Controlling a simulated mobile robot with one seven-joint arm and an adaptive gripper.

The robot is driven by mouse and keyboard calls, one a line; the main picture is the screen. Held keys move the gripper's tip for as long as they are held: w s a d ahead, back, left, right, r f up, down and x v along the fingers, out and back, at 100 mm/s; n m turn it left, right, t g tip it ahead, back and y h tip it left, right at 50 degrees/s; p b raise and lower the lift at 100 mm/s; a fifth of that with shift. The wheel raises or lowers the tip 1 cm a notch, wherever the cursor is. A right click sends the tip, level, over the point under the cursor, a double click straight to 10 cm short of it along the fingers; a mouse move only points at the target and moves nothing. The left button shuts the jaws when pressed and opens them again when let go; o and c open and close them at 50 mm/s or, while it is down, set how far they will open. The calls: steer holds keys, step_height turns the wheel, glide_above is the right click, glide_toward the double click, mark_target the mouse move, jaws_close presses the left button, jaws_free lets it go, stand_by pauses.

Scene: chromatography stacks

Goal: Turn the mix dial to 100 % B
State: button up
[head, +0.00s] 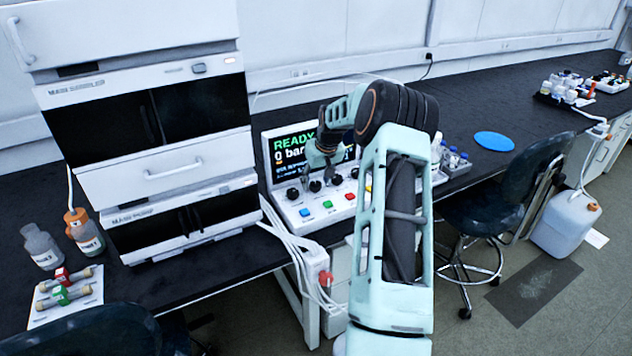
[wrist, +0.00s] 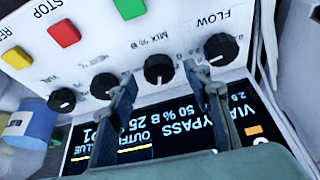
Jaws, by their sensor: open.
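The mix dial (wrist: 158,69), a round black knob labelled "MIX % B", sits on the white control panel in the wrist view, which shows the panel upside down. Its white mark points toward the screen. The screen (wrist: 165,125) reads "50 % B" and "BYPASS". My gripper (wrist: 160,73) is open, one finger on either side of the mix dial; I cannot tell whether either touches it. In the head view my gripper (head: 317,179) points down at the panel, around the mix dial (head: 315,187), second dial from the left.
The flow dial (wrist: 222,48) is close beside one finger; the temperature dial (wrist: 104,86) is close to the other. The vial dial (wrist: 62,100) is further along. Green, red and yellow buttons lie along the panel. A tall instrument stack (head: 160,130) stands left of the panel.

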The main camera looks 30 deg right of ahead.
steer(key=shift+w+f, duration=0.2)
steer(key=shift+f, duration=0.35)
steer(key=c, duration=1.1)
